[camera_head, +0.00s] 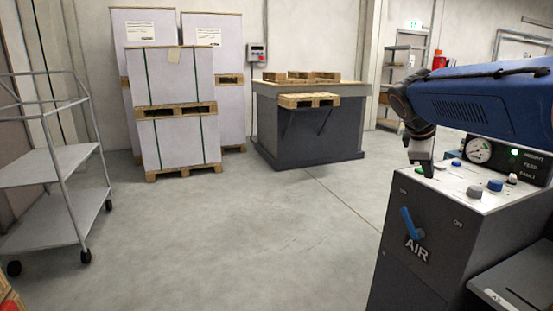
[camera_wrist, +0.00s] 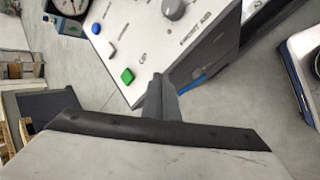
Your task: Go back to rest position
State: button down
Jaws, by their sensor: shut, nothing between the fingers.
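My gripper (camera_head: 427,170) is at the lower end of my blue arm, at the right of the head view. It points down over the near left corner of the control cabinet (camera_head: 397,257). In the wrist view the shut fingers (camera_wrist: 158,95) show dark against the cabinet's light top panel (camera_wrist: 150,50), with nothing between them. A green button (camera_wrist: 127,75) is close beyond the fingertips. I cannot tell whether the fingers touch the panel. The cabinet's front has a blue lever (camera_head: 412,225) marked AIR.
Blue knobs (camera_head: 475,192) and a pressure gauge (camera_head: 480,150) are on the cabinet. A grey trolley (camera_head: 60,165) stands at the left. Wrapped pallet stacks (camera_head: 175,80) and a dark bench (camera_head: 310,135) with small pallets are at the back. The middle floor (camera_head: 240,230) is clear.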

jog(key=s+a+f+m+y, duration=0.2)
jog(key=s+f, duration=0.4)
jog(key=s, duration=0.3)
jog(key=s+a+f+m+y, duration=0.2)
jog(key=s+a+f+m, duration=0.3)
jog(key=s, duration=0.5)
jog(key=s+a+f+m+y, duration=0.2)
jog(key=s+a+f, duration=0.4)
jog(key=s+f, duration=0.3)
jog(key=shift+s+f+m+t, duration=0.15)
jog(key=shift+s+m+t, duration=0.15)
jog(key=shift+m, duration=0.6)
